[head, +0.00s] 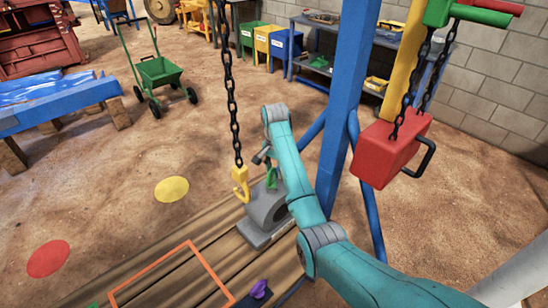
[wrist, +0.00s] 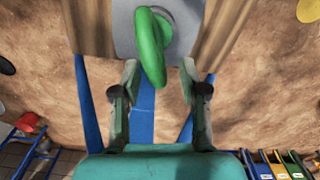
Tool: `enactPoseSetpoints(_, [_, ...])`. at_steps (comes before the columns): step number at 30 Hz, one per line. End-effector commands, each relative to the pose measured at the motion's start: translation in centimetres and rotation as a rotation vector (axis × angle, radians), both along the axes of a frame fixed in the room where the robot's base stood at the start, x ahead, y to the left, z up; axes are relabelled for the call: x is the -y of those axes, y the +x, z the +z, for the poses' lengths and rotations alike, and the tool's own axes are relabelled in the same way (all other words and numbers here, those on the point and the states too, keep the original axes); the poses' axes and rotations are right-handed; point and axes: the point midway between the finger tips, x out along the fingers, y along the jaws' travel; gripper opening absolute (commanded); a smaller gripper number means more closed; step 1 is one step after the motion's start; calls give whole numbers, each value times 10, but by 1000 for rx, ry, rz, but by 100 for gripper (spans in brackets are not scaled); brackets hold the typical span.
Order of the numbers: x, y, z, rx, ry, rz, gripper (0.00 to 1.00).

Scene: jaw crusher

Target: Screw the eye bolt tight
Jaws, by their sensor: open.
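The green eye bolt (wrist: 150,45) stands on a grey metal part (wrist: 183,22) in the wrist view. Its ring is seen nearly edge-on and leans slightly. My gripper (wrist: 159,74) is open, with one finger on each side of the ring's near end and gaps between. In the head view the eye bolt (head: 271,179) is a small green shape above the grey part (head: 268,207), partly hidden by my arm and gripper (head: 264,160). Its thread is not visible, so I cannot tell how far it is screwed in.
A yellow hook (head: 240,184) hangs on a chain (head: 229,90) just left of the grey part. Right of my arm are a blue post (head: 345,90) and a hanging red block (head: 390,152). An orange frame outline (head: 172,272) marks the planks.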

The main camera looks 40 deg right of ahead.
Motion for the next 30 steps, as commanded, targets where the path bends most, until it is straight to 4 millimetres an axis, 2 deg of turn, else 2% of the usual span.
enactPoseSetpoints(6, [-4, -5, -17, 0, 0, -2, 44])
enactPoseSetpoints(16, [-5, -5, -20, 0, 0, -2, 44])
enactPoseSetpoints(17, [-5, -5, -20, 0, 0, -2, 38])
enactPoseSetpoints(21, [-5, -5, -20, 0, 0, -2, 4])
enactPoseSetpoints(22, [-5, -5, -20, 0, 0, -2, 0])
enactPoseSetpoints(30, [-5, -5, -20, 1, 0, -3, 0])
